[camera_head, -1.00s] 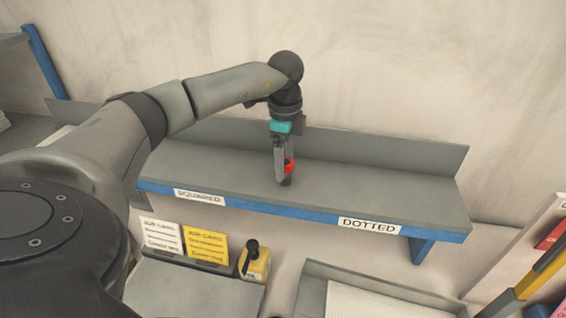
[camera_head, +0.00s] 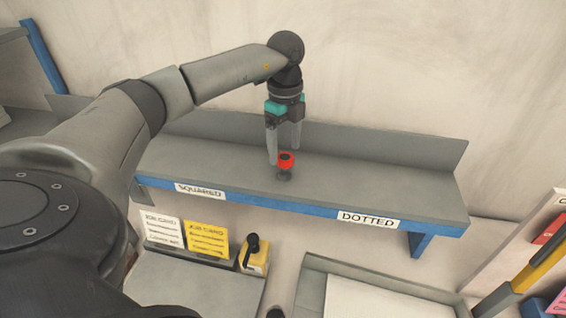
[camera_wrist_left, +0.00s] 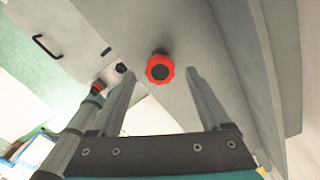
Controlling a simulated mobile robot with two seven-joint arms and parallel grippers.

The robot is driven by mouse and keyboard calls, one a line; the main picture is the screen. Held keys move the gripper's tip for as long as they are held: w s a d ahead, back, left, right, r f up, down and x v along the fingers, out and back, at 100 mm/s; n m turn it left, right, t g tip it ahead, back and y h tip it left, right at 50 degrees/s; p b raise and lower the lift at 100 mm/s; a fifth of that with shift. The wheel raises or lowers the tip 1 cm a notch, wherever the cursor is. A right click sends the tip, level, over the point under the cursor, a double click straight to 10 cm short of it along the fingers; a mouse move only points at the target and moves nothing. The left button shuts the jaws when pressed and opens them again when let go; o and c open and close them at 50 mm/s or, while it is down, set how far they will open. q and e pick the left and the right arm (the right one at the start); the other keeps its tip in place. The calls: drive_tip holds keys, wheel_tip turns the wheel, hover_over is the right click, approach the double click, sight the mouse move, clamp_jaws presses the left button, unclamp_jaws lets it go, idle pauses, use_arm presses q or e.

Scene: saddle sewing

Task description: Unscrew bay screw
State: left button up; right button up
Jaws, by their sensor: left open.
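The bay screw has a red knob with a dark centre (camera_head: 286,159) and stands upright on a dark base on the grey shelf (camera_head: 390,188). The red knob (camera_wrist_left: 160,69) also shows in the left wrist view, just beyond and between the fingertips. My left gripper (camera_head: 283,160) is open and empty, pointing down at the shelf. Whether a finger touches the knob cannot be told. My right gripper is not in view.
The shelf has a blue front edge labelled SQUARED (camera_head: 200,190) and DOTTED (camera_head: 368,220), and a raised back. Below stand white and yellow job cards (camera_head: 206,241), a yellow box with a black lever (camera_head: 255,258), and a grey tray (camera_head: 312,282) at right.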

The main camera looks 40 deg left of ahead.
sight(285, 157)
use_arm(q)
drive_tip(key=m, duration=1.1)
drive_tip(key=shift+m, duration=0.4)
drive_tip(key=m, duration=0.3)
drive_tip(key=shift+f+b, duration=1.65)
drive_tip(key=shift+f, duration=0.95)
drive_tip(key=shift+r, duration=0.1)
clamp_jaws()
